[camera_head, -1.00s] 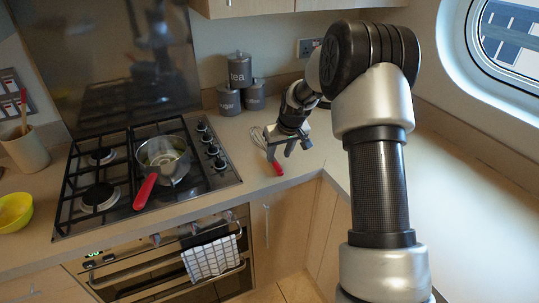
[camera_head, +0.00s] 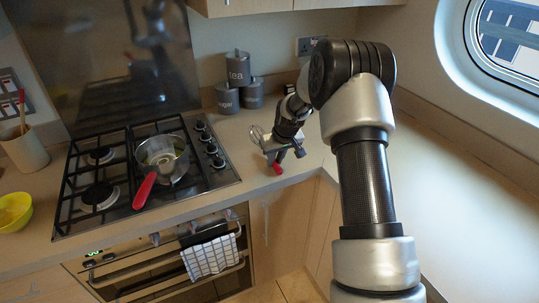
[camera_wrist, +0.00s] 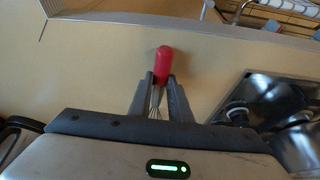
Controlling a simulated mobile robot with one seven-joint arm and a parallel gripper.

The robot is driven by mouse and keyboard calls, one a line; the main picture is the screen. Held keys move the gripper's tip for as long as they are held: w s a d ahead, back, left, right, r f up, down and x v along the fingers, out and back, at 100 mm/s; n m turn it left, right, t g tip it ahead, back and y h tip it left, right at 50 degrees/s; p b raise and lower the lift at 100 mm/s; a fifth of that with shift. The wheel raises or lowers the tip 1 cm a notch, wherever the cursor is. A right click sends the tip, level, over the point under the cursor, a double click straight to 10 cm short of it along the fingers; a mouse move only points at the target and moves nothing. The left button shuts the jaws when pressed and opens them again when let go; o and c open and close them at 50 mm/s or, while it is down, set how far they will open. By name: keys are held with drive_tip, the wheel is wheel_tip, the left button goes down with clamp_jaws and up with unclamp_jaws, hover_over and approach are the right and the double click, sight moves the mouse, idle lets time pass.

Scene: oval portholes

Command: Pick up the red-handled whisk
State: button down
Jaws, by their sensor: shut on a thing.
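The red-handled whisk has its wire head (camera_head: 257,135) to the upper left of my gripper in the head view, and its red handle end (camera_head: 278,169) shows just below the fingers. In the wrist view the red handle (camera_wrist: 163,64) sticks out past the fingertips, with wires between the fingers. My gripper (camera_head: 284,157) is shut on the whisk, low over the counter. In the wrist view my gripper (camera_wrist: 163,85) has a finger on each side of it. I cannot tell whether the whisk touches the counter.
A gas hob (camera_head: 115,178) with a red-handled pan (camera_head: 163,155) stands to the left. Grey canisters (camera_head: 238,70) stand behind my gripper by the wall. The counter (camera_head: 440,190) to the right is clear. The counter's front edge lies close to the whisk handle.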

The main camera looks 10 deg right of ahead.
wheel_tip(320, 180, up, 10)
idle(0.5)
idle(0.4)
